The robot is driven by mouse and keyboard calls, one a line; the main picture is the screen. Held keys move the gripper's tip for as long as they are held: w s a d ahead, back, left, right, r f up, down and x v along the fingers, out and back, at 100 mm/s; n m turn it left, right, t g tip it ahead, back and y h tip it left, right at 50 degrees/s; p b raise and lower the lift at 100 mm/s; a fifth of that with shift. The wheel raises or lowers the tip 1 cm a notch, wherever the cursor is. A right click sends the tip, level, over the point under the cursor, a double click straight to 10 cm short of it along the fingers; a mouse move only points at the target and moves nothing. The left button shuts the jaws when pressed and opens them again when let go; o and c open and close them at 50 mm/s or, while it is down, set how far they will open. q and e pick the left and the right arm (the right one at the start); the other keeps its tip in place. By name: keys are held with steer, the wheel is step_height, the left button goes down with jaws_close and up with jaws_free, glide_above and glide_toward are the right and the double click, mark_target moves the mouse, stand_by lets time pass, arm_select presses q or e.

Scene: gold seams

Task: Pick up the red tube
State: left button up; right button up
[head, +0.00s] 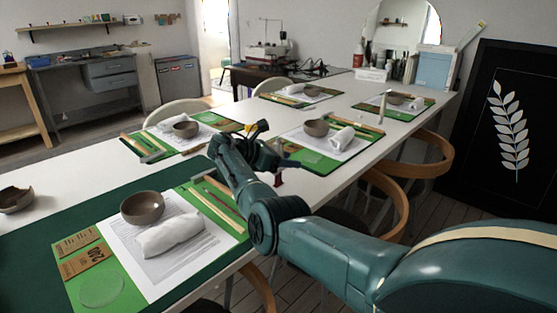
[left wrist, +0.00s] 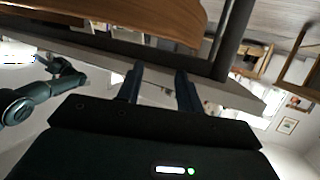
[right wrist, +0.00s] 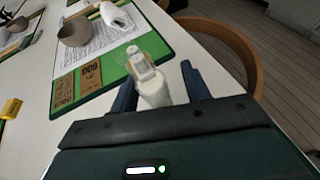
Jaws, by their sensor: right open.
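A small dark red thing (head: 278,180), perhaps the red tube, shows just below my right gripper (head: 289,163) at the table's right edge in the head view. It is too small to make out its shape. My right gripper is open, low over the table. My left gripper (left wrist: 160,88) is open and empty in the left wrist view, and is out of the head view.
The near green mat (head: 88,290) holds a bowl (head: 142,208), a white cloth bundle (head: 172,235) and tools. Similar places lie farther along the white table. A yellow box (right wrist: 11,108) is at the left in the right wrist view. Wooden chairs (head: 435,155) line the right side.

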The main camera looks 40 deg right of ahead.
jaws_close()
stand_by(0.5)
arm_select(q)
steer(key=shift+r, duration=0.1)
arm_select(e)
steer(key=shift+r, duration=0.15)
